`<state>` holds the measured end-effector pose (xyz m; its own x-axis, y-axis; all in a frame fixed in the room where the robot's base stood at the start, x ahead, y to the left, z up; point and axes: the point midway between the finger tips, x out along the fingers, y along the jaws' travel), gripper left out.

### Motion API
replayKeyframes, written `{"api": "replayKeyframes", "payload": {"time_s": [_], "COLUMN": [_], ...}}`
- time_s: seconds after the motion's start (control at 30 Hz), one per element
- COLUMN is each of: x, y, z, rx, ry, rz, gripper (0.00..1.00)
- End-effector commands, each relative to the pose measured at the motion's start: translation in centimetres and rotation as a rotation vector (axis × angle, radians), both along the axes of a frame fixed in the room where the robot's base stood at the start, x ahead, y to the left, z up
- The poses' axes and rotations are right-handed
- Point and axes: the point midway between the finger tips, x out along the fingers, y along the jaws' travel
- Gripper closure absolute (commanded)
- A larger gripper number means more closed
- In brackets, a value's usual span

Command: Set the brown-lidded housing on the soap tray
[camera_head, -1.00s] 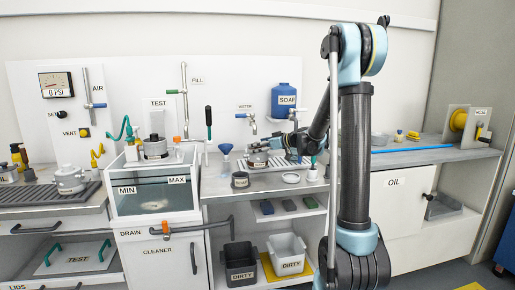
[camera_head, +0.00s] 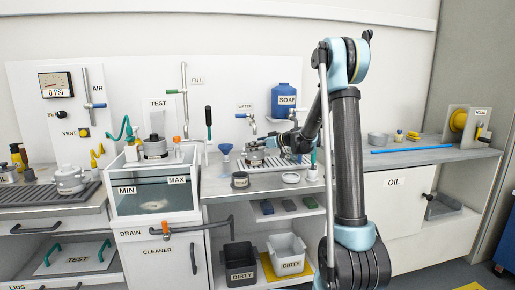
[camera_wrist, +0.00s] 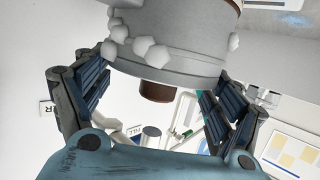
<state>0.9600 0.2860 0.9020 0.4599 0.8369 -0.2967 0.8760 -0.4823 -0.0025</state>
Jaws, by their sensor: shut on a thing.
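My gripper (camera_head: 274,143) is shut on the grey round housing (camera_head: 254,157) above the middle counter. In the wrist view, the housing (camera_wrist: 170,45) sits between the two fingers of my gripper (camera_wrist: 152,82), with white foam-like lumps on its side. A brown round part (camera_wrist: 157,92) shows at its lower edge. The slatted soap tray (camera_head: 285,162) lies on the counter below the blue soap bottle (camera_head: 287,100), partly covered by my gripper and the housing. I cannot tell whether the housing touches the tray.
A blue funnel-like tool (camera_head: 226,150) is left of the housing. The water tap (camera_head: 251,122) is above. The clear test tank (camera_head: 153,196) is further left.

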Motion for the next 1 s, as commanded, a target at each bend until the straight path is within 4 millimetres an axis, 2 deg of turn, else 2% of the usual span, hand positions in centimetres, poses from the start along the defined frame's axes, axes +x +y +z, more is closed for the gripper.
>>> {"api": "replayKeyframes", "payload": {"time_s": [0.17,0.2,0.27,0.73,0.87,1.0], "x": [0.0,0.0,0.0,-0.1,-0.6,-1.7], "y": [0.0,0.0,0.0,-0.1,-1.2,-3.2], "z": [-0.1,-0.2,-0.1,0.1,0.4,1.1], "rx": [0.001,0.000,0.000,0.000,0.000,0.000], "ry": [0.000,0.000,0.000,0.000,0.000,0.000], "rz": [0.000,0.000,0.000,0.000,-0.003,-0.003], "gripper": [0.81,0.10,0.00,0.00,0.00,0.00]}}
